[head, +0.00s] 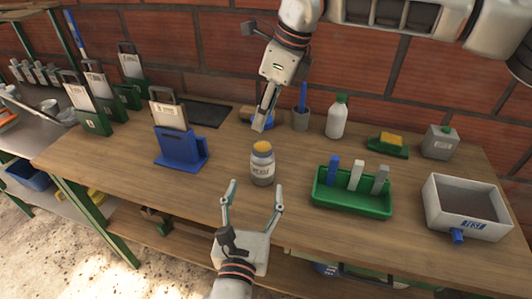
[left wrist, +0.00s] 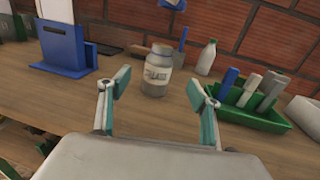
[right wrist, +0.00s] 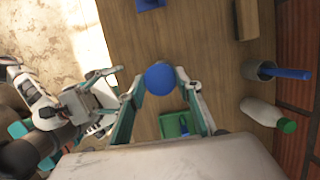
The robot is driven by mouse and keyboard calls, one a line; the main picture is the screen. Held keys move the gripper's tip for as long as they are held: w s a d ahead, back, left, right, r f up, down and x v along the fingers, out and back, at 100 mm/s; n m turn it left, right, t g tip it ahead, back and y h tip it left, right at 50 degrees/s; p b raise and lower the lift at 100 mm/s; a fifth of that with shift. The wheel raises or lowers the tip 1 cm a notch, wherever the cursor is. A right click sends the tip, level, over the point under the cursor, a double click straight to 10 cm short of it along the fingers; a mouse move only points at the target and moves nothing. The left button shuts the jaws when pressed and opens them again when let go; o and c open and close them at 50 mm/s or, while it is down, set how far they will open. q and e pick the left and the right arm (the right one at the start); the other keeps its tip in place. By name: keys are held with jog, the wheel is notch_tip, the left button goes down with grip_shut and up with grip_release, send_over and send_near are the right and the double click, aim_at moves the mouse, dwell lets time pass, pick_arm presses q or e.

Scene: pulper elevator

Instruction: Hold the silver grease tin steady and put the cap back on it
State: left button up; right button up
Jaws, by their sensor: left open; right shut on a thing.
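The silver grease tin (head: 262,171) stands upright on the workbench, with a yellow-orange top in the head view. It also shows in the left wrist view (left wrist: 156,74). My left gripper (head: 255,187) is open, its fingers (left wrist: 158,88) pointing at the tin, which stands just beyond the fingertips. My right gripper (head: 263,122) is shut on a round blue cap (right wrist: 160,78), held above the bench behind the tin. The cap's edge shows at the top of the left wrist view (left wrist: 175,4). I cannot make out the tin in the right wrist view.
A green tray (head: 350,203) with upright blocks stands right of the tin, and a grey bin (head: 462,207) farther right. A blue holder (head: 182,150) stands left. Behind are a pen cup (head: 300,120) and a white bottle (head: 337,118). Bench around the tin is clear.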

pick_arm(q)
jog(key=shift+w, duration=0.35)
pick_arm(e)
jog(key=shift+w, duration=0.35)
pick_arm(q)
jog(key=shift+s, duration=0.25)
pick_arm(e)
jog(key=shift+s, duration=0.3)
pick_arm(q)
jog(key=w, duration=0.4)
jog(key=w+d, duration=0.1)
jog(key=w, duration=0.3)
jog(key=w+d, duration=0.1)
jog(key=w, duration=0.3)
pick_arm(e)
jog(key=shift+w, duration=0.1)
pick_arm(q)
jog(key=c, duration=1.7)
pick_arm(e)
send_over(262, 146)
jog(key=shift+d+f, duration=0.2)
jog(key=shift+f, duration=1.05)
jog(key=shift+d+f, duration=0.15)
jog(key=shift+f, duration=1.1)
jog(key=shift+f, duration=0.1)
pick_arm(q)
jog(key=shift+a, duration=0.1)
pick_arm(e)
jog(key=shift+f, duration=0.8)
